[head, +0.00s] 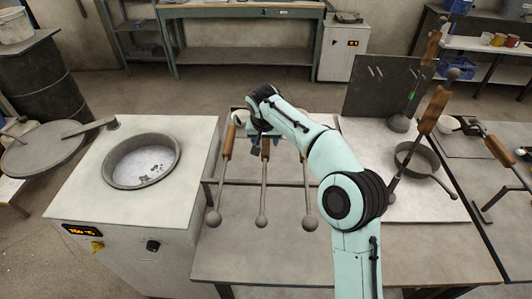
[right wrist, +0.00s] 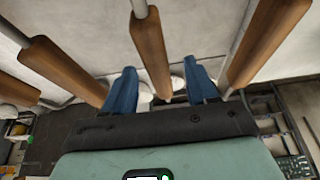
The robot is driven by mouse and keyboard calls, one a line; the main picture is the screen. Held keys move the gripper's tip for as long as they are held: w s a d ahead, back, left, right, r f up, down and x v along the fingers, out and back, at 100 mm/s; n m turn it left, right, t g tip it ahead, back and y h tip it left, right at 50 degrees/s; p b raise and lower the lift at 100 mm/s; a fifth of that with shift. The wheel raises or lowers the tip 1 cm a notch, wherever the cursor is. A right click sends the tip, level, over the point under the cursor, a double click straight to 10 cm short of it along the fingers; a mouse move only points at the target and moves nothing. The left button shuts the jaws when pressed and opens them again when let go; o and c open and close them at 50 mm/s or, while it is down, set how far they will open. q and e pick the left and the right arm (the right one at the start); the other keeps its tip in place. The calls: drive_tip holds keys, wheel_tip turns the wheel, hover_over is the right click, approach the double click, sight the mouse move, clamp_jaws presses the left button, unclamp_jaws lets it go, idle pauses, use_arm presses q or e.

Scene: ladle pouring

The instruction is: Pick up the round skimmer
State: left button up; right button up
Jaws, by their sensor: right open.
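My right gripper (head: 263,133) is at the top of the middle tool's handle. In the right wrist view its blue fingers (right wrist: 161,82) are apart, with the middle wooden handle (right wrist: 150,55) showing between them, not clamped. Neighbouring handles show on both sides. My left gripper is out of view.
A furnace with a round opening (head: 142,161) stands at the left. On the right, a pan (head: 416,160) and upright wooden-handled tools (head: 430,110) stand near a dark panel (head: 382,85). The bench front (head: 250,262) is clear.

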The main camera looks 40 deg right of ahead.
drive_tip(key=x, duration=0.4)
drive_tip(key=shift+d+f, duration=0.2)
drive_tip(key=shift+d, duration=0.05)
clamp_jaws()
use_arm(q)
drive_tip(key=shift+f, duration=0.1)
use_arm(e)
drive_tip(key=shift+r, duration=0.15)
drive_tip(key=shift+r, duration=0.65)
wheel_tip(320, 180, up, 13)
drive_tip(key=p, duration=0.5)
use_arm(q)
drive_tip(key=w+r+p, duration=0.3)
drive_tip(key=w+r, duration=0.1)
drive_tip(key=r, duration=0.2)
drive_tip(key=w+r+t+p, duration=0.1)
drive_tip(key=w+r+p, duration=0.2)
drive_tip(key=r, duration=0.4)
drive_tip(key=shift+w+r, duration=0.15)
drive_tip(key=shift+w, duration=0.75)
use_arm(e)
wheel_tip(320, 180, up, 14)
hover_over(266, 140)
drive_tip(key=shift+w+d+f, duration=0.1)
drive_tip(key=shift+f, duration=0.1)
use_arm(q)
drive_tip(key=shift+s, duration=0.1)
